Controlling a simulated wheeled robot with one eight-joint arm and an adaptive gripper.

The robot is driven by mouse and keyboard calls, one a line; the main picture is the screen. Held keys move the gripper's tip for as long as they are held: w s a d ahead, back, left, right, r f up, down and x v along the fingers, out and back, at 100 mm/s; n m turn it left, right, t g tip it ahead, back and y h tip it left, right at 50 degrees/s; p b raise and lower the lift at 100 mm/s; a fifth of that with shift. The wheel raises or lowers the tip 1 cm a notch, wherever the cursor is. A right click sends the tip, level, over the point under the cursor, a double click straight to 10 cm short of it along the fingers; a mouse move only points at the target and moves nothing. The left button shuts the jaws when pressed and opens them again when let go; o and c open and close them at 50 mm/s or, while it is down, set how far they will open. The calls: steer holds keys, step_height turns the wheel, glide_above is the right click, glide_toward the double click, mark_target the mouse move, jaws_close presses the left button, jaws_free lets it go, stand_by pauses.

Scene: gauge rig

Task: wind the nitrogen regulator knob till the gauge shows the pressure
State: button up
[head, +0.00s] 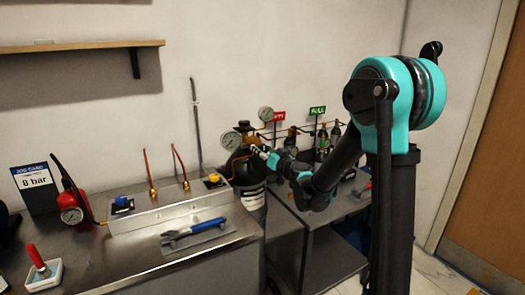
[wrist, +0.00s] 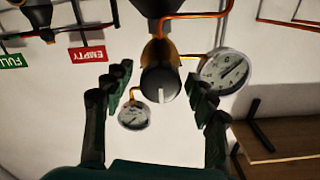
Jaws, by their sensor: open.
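The dark regulator knob (wrist: 160,82), with a white mark on its face, sits in the middle of the wrist view on a brass body. My gripper (wrist: 158,78) is open, one finger on each side of the knob with gaps showing. A larger white gauge (wrist: 224,71) and a smaller gauge (wrist: 134,116) flank it; their readings are too small to tell. In the head view my gripper (head: 263,148) is at the regulator on the black cylinder (head: 247,170) and hides the knob. The larger gauge (head: 231,140) shows left of it. A job card (head: 34,185) reads 8 bar.
Several bottles stand behind my arm near the red EMPTY sign (head: 279,115) and green FULL sign (head: 317,110). Copper tubing runs by the regulator. The steel bench (head: 150,262) at left holds a blue wrench (head: 194,233) and a red pump with a gauge (head: 72,208).

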steer(key=shift+w+a, duration=0.25)
steer(key=shift+w, duration=0.05)
steer(key=c, duration=1.2)
steer(key=shift+o, duration=0.2)
